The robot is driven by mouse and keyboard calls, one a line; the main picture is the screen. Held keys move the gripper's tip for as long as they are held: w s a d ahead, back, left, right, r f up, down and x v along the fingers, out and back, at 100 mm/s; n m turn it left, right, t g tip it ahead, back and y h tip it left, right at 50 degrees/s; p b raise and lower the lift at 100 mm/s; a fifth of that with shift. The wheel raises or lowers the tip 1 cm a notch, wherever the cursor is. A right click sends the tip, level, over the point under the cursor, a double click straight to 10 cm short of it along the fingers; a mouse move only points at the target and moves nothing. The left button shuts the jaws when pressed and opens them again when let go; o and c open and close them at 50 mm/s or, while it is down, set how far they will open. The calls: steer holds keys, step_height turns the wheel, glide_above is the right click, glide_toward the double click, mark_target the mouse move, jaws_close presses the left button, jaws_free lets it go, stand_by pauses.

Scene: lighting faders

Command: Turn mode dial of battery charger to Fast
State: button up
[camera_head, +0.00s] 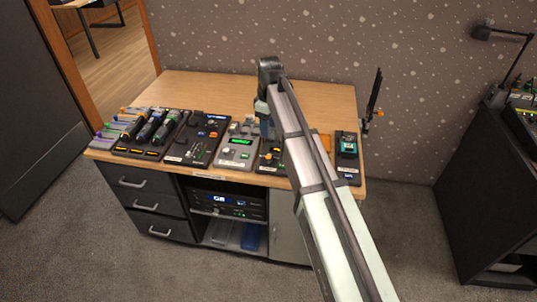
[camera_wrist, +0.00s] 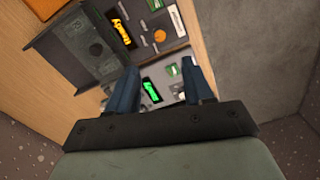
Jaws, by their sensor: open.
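Several control boxes stand in a row on the wooden desk (camera_head: 200,88). Their labels are too small to read, so I cannot tell surely which is the battery charger. One grey box (camera_head: 237,147) has a green lit display, which also shows in the wrist view (camera_wrist: 151,91). Beside it, a dark box (camera_head: 270,158) has an orange display; the wrist view shows orange lettering (camera_wrist: 121,31) and a small orange knob (camera_wrist: 160,36). My gripper (camera_wrist: 160,88) is open and empty, pointing down at these boxes. In the head view my arm partly hides them.
Slots with dark handheld units (camera_head: 150,127) and coloured faders (camera_head: 112,127) fill the desk's left. A box with a green screen (camera_head: 347,147) and an upright dark panel (camera_head: 374,95) stand right. The desk's back strip is clear.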

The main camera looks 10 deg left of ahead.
mark_target(268, 157)
step_height(268, 157, down, 14)
steer(key=shift+r, duration=0.15)
stand_by(0.5)
jaws_close()
stand_by(0.4)
